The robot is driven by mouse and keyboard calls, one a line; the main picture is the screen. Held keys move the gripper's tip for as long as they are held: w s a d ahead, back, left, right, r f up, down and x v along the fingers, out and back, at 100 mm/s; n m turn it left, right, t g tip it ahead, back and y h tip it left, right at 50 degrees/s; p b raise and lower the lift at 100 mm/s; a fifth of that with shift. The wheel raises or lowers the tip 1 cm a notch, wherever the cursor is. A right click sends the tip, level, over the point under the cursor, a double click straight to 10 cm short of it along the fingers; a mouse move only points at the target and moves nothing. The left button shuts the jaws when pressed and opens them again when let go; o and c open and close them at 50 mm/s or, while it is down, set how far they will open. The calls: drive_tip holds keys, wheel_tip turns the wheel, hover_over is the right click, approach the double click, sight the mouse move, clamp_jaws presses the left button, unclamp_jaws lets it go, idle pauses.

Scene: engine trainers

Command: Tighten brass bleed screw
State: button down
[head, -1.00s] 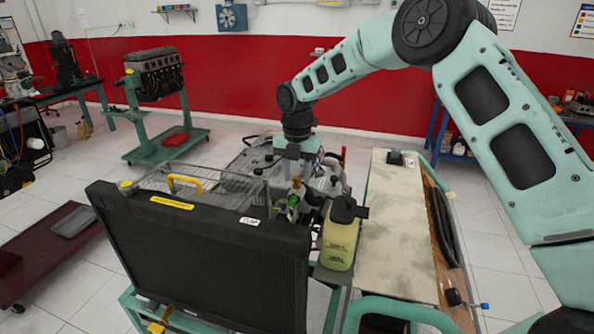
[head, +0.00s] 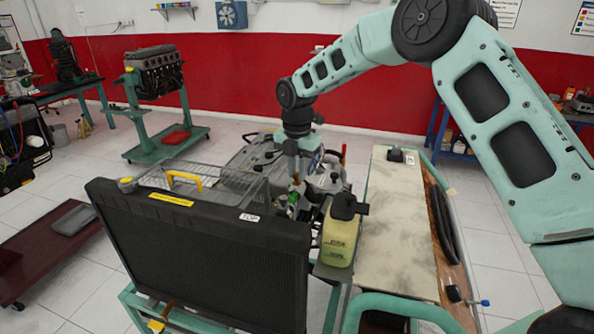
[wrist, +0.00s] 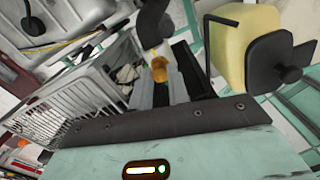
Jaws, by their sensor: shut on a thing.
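The brass bleed screw (wrist: 159,70) shows as a small orange-gold piece between the fingertips in the wrist view. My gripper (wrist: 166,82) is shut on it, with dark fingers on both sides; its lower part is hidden. In the head view my gripper (head: 295,178) points down just behind the radiator's top right corner, above the engine. The screw is too small and covered to make out clearly there. A green part (head: 293,200) sits just below the fingertips.
The black radiator (head: 200,255) stands in front. A yellow bottle with a black cap (head: 340,240) is close on the right of my gripper, also in the wrist view (wrist: 245,45). A wire basket (head: 165,180) lies left. A pale board (head: 395,230) is right.

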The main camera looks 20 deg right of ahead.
drive_tip(key=m+b, duration=0.1)
drive_tip(key=m, duration=0.3)
drive_tip(key=shift+m, duration=0.3)
drive_tip(key=m, duration=0.3)
drive_tip(key=shift+m+b, duration=0.3)
drive_tip(key=m, duration=0.4)
drive_tip(key=shift+m+b, duration=0.3)
drive_tip(key=shift+b, duration=0.05)
drive_tip(key=m, duration=0.8)
drive_tip(key=shift+b, duration=0.4)
drive_tip(key=m, duration=0.4)
drive_tip(key=shift+m, duration=0.3)
drive_tip(key=m, duration=0.4)
drive_tip(key=shift+r+m, duration=0.1)
drive_tip(key=shift+m, duration=2.1)
